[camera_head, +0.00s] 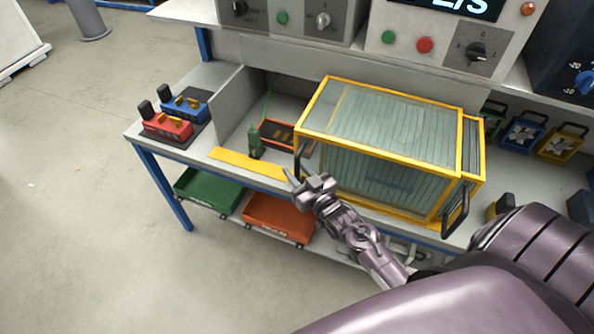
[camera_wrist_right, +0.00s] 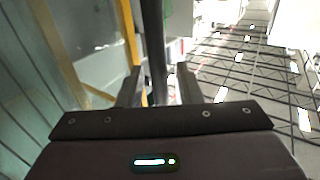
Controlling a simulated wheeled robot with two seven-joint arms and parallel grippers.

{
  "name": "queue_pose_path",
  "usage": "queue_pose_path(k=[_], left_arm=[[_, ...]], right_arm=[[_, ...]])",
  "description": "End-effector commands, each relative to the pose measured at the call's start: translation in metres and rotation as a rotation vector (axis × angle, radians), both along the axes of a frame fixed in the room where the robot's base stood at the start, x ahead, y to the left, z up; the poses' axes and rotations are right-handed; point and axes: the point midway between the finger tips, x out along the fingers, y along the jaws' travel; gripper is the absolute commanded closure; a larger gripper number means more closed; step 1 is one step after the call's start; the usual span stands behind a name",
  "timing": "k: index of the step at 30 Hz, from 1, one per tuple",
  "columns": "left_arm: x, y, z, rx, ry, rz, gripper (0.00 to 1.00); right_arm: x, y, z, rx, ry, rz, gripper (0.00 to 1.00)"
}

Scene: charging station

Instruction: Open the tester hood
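The tester hood (camera_head: 385,125) is a box of clear ribbed panels in a yellow frame on the workbench. A black handle (camera_head: 301,160) stands at its left front edge, and another black handle (camera_head: 456,208) is at its right end. My right gripper (camera_head: 297,174) is at the left handle. In the right wrist view, the fingers of the right gripper (camera_wrist_right: 160,88) are apart, with the dark handle bar (camera_wrist_right: 154,45) between them. Whether a finger touches the bar is unclear. The hood's yellow frame (camera_wrist_right: 130,40) is just left of it. My left gripper is not in view.
A green device (camera_head: 255,142) and an orange-framed part (camera_head: 278,134) lie left of the hood. Red (camera_head: 167,127) and blue (camera_head: 184,105) modules stand at the bench's left end. Green (camera_head: 205,188) and orange (camera_head: 278,218) bins sit below. Control panels (camera_head: 440,40) rise behind.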

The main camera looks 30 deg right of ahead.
Motion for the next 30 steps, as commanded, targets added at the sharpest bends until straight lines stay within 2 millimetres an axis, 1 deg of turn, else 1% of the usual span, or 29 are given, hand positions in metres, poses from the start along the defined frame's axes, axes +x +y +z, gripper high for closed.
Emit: queue_pose_path(k=[4, 7, 15, 19, 24, 30], left_arm=[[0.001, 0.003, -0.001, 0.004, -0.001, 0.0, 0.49], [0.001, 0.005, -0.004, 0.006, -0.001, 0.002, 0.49], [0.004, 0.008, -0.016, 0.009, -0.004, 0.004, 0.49], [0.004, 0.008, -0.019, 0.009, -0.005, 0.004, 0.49], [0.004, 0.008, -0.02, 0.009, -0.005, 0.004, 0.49], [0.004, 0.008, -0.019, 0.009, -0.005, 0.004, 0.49]], right_arm=[[-0.002, 0.0, -0.001, 0.0, 0.0, 0.0, 0.68], [-0.011, -0.001, -0.002, 0.0, 0.001, 0.0, 0.68], [-0.055, -0.004, -0.003, -0.001, 0.003, 0.0, 0.68], [-0.07, -0.005, -0.002, 0.0, 0.002, 0.0, 0.68], [-0.078, -0.006, 0.0, 0.0, -0.001, 0.0, 0.68], [-0.078, -0.006, 0.0, 0.0, -0.001, 0.0, 0.68]])
